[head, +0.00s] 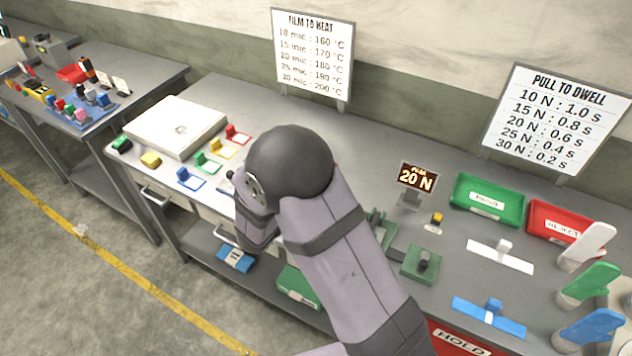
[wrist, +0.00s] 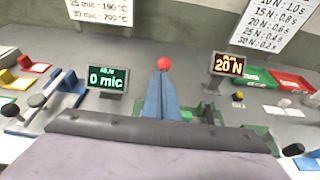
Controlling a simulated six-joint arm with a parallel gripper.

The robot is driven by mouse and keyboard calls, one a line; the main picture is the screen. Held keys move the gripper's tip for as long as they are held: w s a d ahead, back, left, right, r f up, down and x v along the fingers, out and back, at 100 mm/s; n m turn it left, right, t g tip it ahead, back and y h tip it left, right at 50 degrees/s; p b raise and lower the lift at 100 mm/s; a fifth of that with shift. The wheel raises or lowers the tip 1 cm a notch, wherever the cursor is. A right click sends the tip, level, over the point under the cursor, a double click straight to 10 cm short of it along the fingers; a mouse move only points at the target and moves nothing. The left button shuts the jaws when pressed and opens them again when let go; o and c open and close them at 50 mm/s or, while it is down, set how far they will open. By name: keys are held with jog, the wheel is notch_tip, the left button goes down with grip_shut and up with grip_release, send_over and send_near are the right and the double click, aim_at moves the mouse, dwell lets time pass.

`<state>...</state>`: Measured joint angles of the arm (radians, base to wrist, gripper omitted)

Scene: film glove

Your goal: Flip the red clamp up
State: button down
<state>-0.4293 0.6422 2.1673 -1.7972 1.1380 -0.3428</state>
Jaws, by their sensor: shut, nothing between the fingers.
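A red ball-shaped knob (wrist: 164,63) shows in the wrist view just past the tips of my gripper (wrist: 163,80). The fingers are closed together and hold nothing. I cannot tell whether they touch the knob, or what it is mounted on. In the head view my arm hides the gripper and the bench around it. A small red piece with a red-edged plate (head: 237,134) lies in a row of coloured pieces left of my arm. It also shows at the left of the wrist view (wrist: 27,59). I cannot tell which red part is the clamp.
A display reading 0 mic (wrist: 107,78) stands left of the fingers. A 20 N display (head: 417,178) stands to the right. A green tray (head: 487,198), a red tray (head: 560,222) and several glove forms (head: 590,287) fill the right side. A white box (head: 175,126) stands at left.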

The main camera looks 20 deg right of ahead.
notch_tip(320, 180, up, 10)
jog(key=p, duration=0.7)
jog(key=shift+s+a, duration=0.25)
dwell(0.4)
